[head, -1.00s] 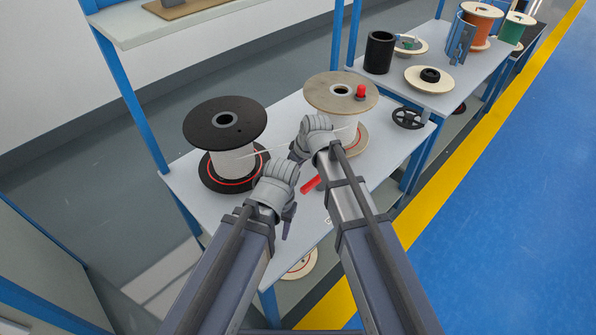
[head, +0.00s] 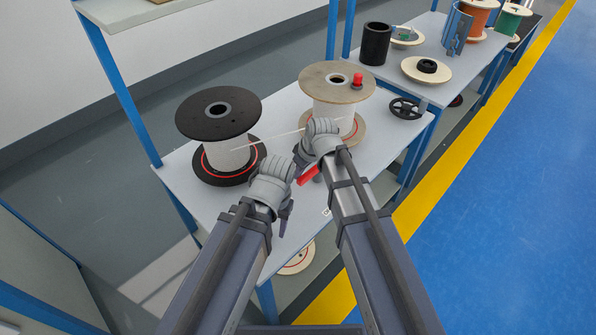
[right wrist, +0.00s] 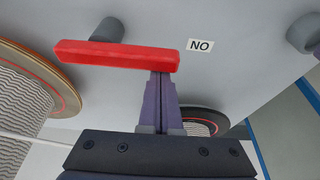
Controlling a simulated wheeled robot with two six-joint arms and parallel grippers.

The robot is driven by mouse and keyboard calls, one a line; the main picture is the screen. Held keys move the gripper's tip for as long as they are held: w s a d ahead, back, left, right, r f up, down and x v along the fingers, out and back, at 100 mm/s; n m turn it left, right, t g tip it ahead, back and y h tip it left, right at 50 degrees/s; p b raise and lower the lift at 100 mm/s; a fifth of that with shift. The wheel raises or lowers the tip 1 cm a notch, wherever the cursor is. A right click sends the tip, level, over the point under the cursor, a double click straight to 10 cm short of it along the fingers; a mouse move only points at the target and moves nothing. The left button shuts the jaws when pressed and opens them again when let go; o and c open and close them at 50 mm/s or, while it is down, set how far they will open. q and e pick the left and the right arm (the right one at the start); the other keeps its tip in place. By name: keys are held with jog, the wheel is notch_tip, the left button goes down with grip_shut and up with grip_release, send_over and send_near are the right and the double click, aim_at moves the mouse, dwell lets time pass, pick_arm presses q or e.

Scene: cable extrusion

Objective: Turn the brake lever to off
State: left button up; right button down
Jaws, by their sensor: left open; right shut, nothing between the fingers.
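The red brake lever (head: 308,175) shows in the head view as a short bar on the table, partly hidden by my grippers. In the right wrist view the lever (right wrist: 115,55) lies across the upper middle, in front of a grey round pivot (right wrist: 109,30). My right gripper (right wrist: 161,88) is shut and empty, its fingertips at the right end of the lever; I cannot tell if they touch. A label (right wrist: 200,45) beside that end reads "NO", likely "ON" upside down. My left gripper (head: 286,212) is open beside the lever on the left.
A black-flanged spool (head: 218,108) stands left and a beige spool (head: 337,82) with a red knob stands behind my right gripper. A thin white cable (head: 270,139) runs between them. A black handwheel (head: 406,108) is at right.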

aim_at(305, 180)
jog(key=shift+s+d+n, duration=0.15)
jog(key=shift+s+n, duration=0.05)
jog(key=shift+n, duration=0.2)
jog(key=s+d+n, duration=0.1)
jog(key=n, duration=0.1)
jog(key=d+n+g, duration=0.1)
jog(key=shift+s+n+y, duration=0.35)
jog(key=shift+n+y, duration=0.05)
jog(key=d+n, duration=0.1)
jog(key=n, duration=0.1)
jog(key=s+d+n+g, duration=0.1)
jog(key=n, duration=0.1)
jog(key=shift+d+g, duration=0.2)
jog(key=shift+g, duration=0.1)
jog(key=shift+s+d+n, duration=0.15)
jog(key=shift+d+n, duration=0.05)
jog(key=shift+n, duration=0.1)
jog(key=shift+d, duration=0.85)
